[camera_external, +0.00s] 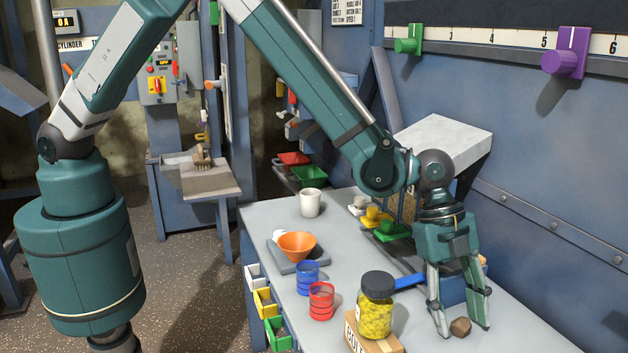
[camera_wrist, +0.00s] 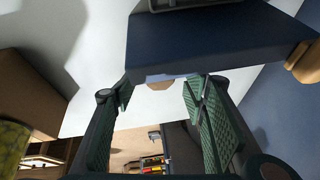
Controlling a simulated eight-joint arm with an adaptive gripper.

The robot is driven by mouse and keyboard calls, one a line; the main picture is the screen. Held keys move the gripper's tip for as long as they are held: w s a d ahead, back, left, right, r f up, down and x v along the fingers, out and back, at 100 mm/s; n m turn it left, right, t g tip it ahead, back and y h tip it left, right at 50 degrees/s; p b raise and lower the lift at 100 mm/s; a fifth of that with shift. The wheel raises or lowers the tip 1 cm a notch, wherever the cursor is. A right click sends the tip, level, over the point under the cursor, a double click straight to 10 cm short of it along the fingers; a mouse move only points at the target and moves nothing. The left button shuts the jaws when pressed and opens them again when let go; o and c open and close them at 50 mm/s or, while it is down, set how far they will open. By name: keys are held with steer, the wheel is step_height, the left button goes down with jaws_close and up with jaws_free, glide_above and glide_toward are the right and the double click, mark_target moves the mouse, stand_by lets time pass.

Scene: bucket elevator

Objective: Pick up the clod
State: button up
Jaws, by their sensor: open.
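In the wrist view the clod (camera_wrist: 160,84) is a tan patch between and just beyond the open fingertips (camera_wrist: 157,93), partly covered by a dark blue block (camera_wrist: 210,45). I cannot tell whether either finger touches the clod. Nothing is held.
The dark blue block (camera_external: 453,291) stands right behind my gripper. A jar of yellow pieces (camera_external: 376,312) on a wooden box (camera_external: 385,346) stands close to the left. Red (camera_external: 321,302) and blue cups (camera_external: 307,278), an orange bowl (camera_external: 297,245) and a white mug (camera_external: 310,203) are farther left.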

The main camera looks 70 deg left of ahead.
steer(key=c, duration=0.8)
steer(key=shift+r, duration=0.15)
steer(key=shift+r+p, duration=0.45)
steer(key=shift+r, duration=4.4)
